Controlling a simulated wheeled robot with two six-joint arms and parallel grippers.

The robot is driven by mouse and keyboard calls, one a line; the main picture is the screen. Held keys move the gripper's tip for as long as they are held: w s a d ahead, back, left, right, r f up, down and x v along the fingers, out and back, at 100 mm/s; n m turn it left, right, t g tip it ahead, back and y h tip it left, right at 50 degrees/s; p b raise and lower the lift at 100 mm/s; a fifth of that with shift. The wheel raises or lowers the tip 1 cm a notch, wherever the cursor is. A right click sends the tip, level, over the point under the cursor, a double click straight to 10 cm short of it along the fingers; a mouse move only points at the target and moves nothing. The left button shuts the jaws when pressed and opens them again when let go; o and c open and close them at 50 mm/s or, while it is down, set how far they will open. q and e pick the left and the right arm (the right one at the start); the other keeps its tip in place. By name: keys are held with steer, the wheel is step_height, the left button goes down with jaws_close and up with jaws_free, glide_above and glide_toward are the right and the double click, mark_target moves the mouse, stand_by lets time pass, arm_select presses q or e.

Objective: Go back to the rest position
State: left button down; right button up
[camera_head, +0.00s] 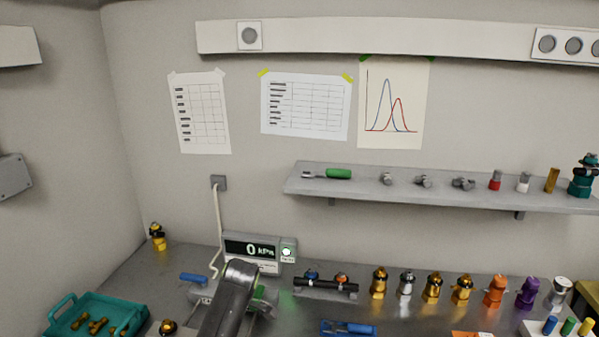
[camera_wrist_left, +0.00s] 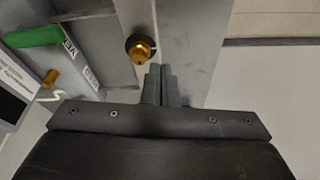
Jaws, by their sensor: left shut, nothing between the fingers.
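My left gripper (camera_wrist_left: 163,72) shows in the left wrist view with its two grey fingers together and nothing between them. A brass fitting with a dark collar (camera_wrist_left: 140,50) sits just beyond and left of the fingertips, and the fingers look apart from it. In the head view a dark grey link of my arm (camera_head: 230,298) rises from the bottom edge in front of the bench, and its fingertips cannot be made out there. My right gripper is in neither view.
The pressure display (camera_head: 252,248) reads 0 kPa behind the arm. A teal tray (camera_head: 72,301) with brass parts stands at left. Several brass and coloured fittings line the bench at right. A blue clamp (camera_head: 347,328) lies in front. A wall shelf (camera_head: 440,190) holds small parts.

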arm_select(q)
steer(key=s+a+f+m+t+h, duration=0.1)
steer(key=s+a+f+m, duration=0.2)
steer(key=s+a+f, duration=0.35)
steer(key=s+a+f+m, duration=0.3)
steer(key=s, duration=0.7)
steer(key=s+a+r+m+t, duration=0.1)
steer(key=s+a+r+m, duration=0.2)
steer(key=s, duration=0.8)
steer(key=s+r+m+t, duration=0.1)
steer(key=s+r+m, duration=0.25)
steer(key=s, duration=0.85)
step_height(320, 180, down, 27)
steer(key=a+g+b, duration=0.2)
steer(key=s+d+f+h+b, duration=0.1)
steer(key=s+f, duration=1.3)
steer(key=f, duration=0.3)
steer(key=shift+s+d+f+m+g, duration=0.2)
steer(key=shift+s+m+g, duration=0.15)
steer(key=shift+m+g, duration=0.1)
